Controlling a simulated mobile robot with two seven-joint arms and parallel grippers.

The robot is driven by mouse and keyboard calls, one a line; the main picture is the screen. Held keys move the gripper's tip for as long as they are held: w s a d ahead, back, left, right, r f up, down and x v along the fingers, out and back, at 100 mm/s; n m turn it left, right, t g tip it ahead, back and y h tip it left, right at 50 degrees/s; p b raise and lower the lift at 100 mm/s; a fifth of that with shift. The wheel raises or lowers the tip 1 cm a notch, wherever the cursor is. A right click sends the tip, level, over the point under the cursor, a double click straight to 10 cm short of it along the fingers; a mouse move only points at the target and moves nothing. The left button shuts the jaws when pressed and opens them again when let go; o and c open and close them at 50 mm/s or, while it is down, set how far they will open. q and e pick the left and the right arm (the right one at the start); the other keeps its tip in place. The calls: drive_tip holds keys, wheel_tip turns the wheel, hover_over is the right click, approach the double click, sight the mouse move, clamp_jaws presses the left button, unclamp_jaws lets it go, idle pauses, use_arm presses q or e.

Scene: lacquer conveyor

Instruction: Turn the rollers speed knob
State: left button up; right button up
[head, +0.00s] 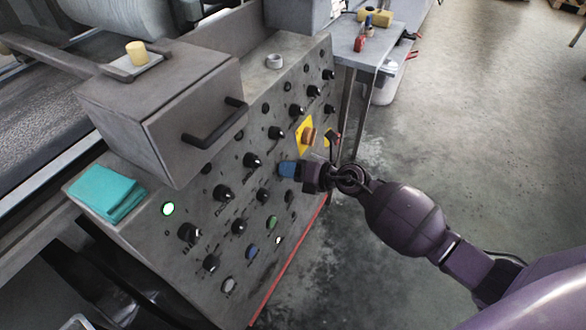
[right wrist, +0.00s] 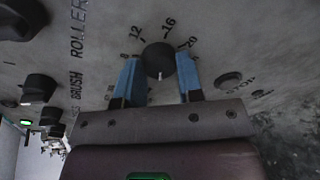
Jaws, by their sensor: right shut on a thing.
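My right gripper (head: 288,170) reaches the sloped control panel from the right. In the right wrist view its two blue fingers (right wrist: 158,78) are shut on a round black knob (right wrist: 158,58), one finger on each side. The knob has a pale pointer line, and numbers 12, 16 and 20 are printed around it. The word ROLLER, partly cut off, is printed to the left of this knob. In the head view the gripper hides the held knob. My left gripper is not in view.
The grey panel (head: 150,228) carries several other black knobs (head: 223,193), a lit green button (head: 168,209) and an orange-brown knob on a yellow plate (head: 308,135). A STOP button (right wrist: 228,79) lies right of the held knob. Open floor (head: 470,110) lies right.

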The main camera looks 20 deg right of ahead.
drive_tip(key=m+y+p, duration=0.1)
drive_tip(key=m+p, duration=0.3)
drive_tip(key=m, duration=0.2)
drive_tip(key=shift+r+m, duration=0.15)
drive_tip(key=shift+m, duration=0.25)
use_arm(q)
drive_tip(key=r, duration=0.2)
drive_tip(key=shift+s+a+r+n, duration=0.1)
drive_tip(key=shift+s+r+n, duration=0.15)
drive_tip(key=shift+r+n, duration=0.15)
use_arm(e)
drive_tip(key=shift+m, duration=0.3)
use_arm(q)
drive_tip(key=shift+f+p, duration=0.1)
drive_tip(key=shift+p, duration=0.2)
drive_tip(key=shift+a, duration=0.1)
use_arm(e)
drive_tip(key=o, duration=0.9)
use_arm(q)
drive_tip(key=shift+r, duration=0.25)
